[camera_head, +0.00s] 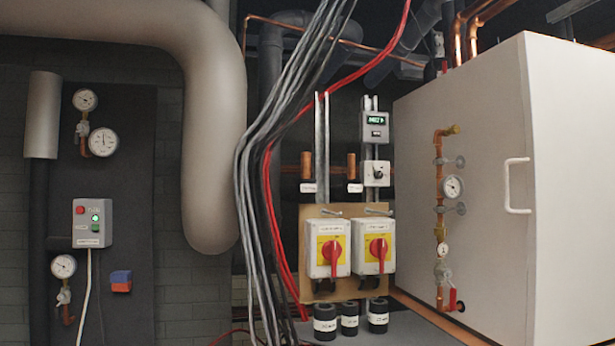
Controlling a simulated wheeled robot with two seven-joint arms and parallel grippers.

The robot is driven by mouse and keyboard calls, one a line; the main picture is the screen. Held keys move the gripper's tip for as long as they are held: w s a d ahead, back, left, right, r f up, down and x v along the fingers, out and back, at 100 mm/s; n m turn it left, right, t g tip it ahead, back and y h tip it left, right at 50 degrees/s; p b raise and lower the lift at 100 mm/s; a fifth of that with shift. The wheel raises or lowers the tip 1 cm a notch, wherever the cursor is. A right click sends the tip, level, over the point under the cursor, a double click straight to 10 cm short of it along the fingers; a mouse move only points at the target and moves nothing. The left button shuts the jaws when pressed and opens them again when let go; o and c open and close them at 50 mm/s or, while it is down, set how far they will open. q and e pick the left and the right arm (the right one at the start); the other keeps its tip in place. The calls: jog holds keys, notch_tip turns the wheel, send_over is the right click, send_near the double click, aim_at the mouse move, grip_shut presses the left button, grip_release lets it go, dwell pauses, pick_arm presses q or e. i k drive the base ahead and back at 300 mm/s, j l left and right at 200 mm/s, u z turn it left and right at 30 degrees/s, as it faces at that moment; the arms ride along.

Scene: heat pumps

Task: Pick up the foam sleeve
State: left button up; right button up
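Three short black cylinders with white label bands stand on a grey surface at the bottom centre. They are a left one (325,322), a middle one (349,318) and a right one (378,315). They look like pieces of foam sleeve, but I cannot tell for certain which is the foam sleeve. The labels are too small to read. The cylinders stand upright below two switch boxes. Neither of my grippers is in view.
Two yellow-and-red rotary switches (328,249) (375,247) sit on a board above the cylinders. Hanging grey and red cables (262,190) run just left. A white cabinet (470,120) with a handle (517,186) and copper pipe (440,200) stands right. Gauges (103,142) line the left wall.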

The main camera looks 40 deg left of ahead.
aim_at(325, 314)
jog(key=i+u, duration=0.15)
jog(key=u, duration=0.25)
jog(key=i+l+u, duration=0.1)
jog(key=u, duration=0.25)
jog(key=i+l+u, duration=0.3)
jog(key=i+l, duration=0.2)
jog(key=l, duration=0.25)
jog(key=i+l+u, duration=0.15)
jog(key=l, duration=0.25)
jog(key=i+l, duration=0.45)
jog(key=l, duration=0.15)
